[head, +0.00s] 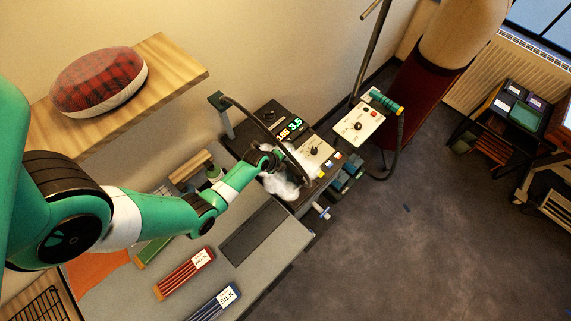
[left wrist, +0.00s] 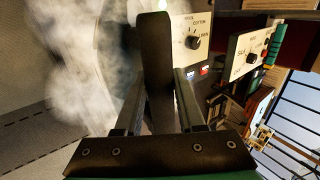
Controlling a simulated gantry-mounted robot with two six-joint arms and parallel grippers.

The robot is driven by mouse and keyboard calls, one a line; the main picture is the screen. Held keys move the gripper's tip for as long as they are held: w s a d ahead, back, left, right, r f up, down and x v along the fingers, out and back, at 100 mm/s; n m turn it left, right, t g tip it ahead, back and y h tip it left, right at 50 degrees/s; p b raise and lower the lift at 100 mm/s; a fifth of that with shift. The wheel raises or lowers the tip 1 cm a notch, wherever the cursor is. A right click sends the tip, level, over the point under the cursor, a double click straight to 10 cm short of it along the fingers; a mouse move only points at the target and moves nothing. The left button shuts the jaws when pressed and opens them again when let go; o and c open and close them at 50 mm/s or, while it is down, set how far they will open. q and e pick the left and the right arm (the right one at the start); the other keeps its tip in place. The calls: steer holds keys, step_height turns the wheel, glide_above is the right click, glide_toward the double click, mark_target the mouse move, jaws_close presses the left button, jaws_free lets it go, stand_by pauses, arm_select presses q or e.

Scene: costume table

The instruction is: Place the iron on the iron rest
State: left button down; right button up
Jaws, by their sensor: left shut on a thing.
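My left gripper (head: 272,160) reaches across the table to the steam station at its far end. In the left wrist view, its two fingers (left wrist: 158,98) are shut on a dark upright handle (left wrist: 154,50), which I take to be the iron's handle. The iron's body is hidden by the gripper and white steam (head: 280,186); I cannot tell whether its sole touches anything. A dark rectangular pad (head: 254,231) lies flat and bare on the grey table, nearer than the gripper. I cannot tell whether this is the iron rest. My right gripper is not in view.
A control panel with a dial (head: 313,153) and a lit display (head: 290,129) stand close around the gripper. A dark hose (head: 243,108) arches beside it. Red (head: 186,272) and blue (head: 217,300) boxes lie on the near table. A plaid cushion (head: 98,80) sits on a wooden shelf.

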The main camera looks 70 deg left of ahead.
arm_select(q)
steer(key=shift+w+a+f+b, duration=0.15)
steer(key=shift+f+b, duration=0.2)
steer(key=shift+f, duration=0.45)
steer(key=shift+w+a+f+b, duration=0.1)
steer(key=shift+f+b, duration=0.25)
steer(key=shift+f, duration=0.4)
steer(key=shift+f, duration=0.1)
steer(key=c, duration=0.9)
jaws_free()
steer(key=shift+s+d+f, duration=0.1)
steer(key=shift+f, duration=0.05)
steer(key=o, duration=0.4)
